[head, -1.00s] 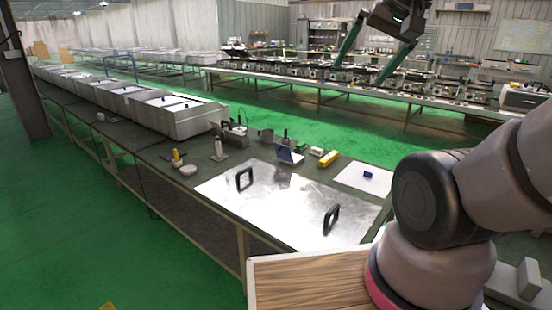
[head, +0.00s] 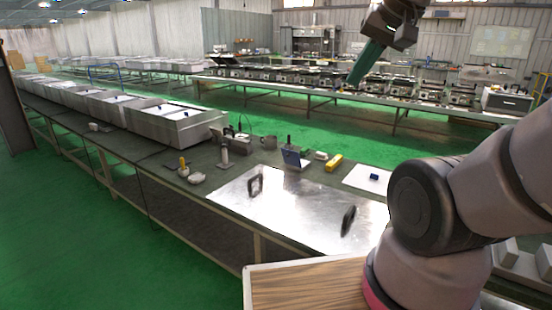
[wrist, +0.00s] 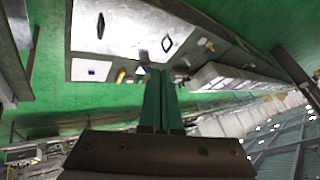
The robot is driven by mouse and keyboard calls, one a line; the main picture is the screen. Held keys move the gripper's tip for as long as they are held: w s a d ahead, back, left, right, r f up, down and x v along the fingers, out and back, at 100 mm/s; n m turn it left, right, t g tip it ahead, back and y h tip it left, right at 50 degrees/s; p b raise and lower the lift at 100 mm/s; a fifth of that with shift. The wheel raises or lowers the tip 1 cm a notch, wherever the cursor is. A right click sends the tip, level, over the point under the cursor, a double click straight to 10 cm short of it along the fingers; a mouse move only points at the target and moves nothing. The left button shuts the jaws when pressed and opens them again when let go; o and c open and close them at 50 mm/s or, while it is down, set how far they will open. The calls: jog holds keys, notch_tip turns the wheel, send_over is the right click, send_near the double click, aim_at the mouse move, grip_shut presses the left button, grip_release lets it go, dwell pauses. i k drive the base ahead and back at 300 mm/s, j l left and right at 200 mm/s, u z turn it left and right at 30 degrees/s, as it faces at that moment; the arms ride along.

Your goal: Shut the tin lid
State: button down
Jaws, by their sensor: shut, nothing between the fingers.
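A small tin (head: 296,163) stands on the dark workbench, behind the large shiny metal plate in the head view. Its bluish lid (head: 291,157) stands raised, tilted up from the base. My gripper (head: 354,83) has green fingers pressed together, pointing down and holding nothing. It is high in the air, up and to the right of the tin in the picture, and clearly apart from it. In the wrist view the shut fingers (wrist: 162,74) reach toward the bench, and I cannot clearly make out the tin there.
The metal plate (head: 300,215) carries two upright black handles. A yellow block (head: 334,162), a white sheet with a blue item (head: 374,177), a mug (head: 268,143) and a metal cylinder (head: 224,152) are around the tin. Steel boxes (head: 175,122) line the bench to the left.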

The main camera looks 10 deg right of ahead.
aim_at(292, 158)
jog(key=i+j, duration=0.1)
jog(key=j, duration=0.25)
jog(key=i+j+z, duration=0.1)
jog(key=j, duration=0.25)
jog(key=i+j, duration=0.1)
jog(key=j, duration=0.2)
jog(key=i+j+z, duration=0.1)
jog(key=j, duration=0.25)
jog(key=i+j, duration=0.3)
jog(key=i+j+z, duration=0.1)
jog(key=i+j, duration=0.2)
jog(key=i, duration=0.2)
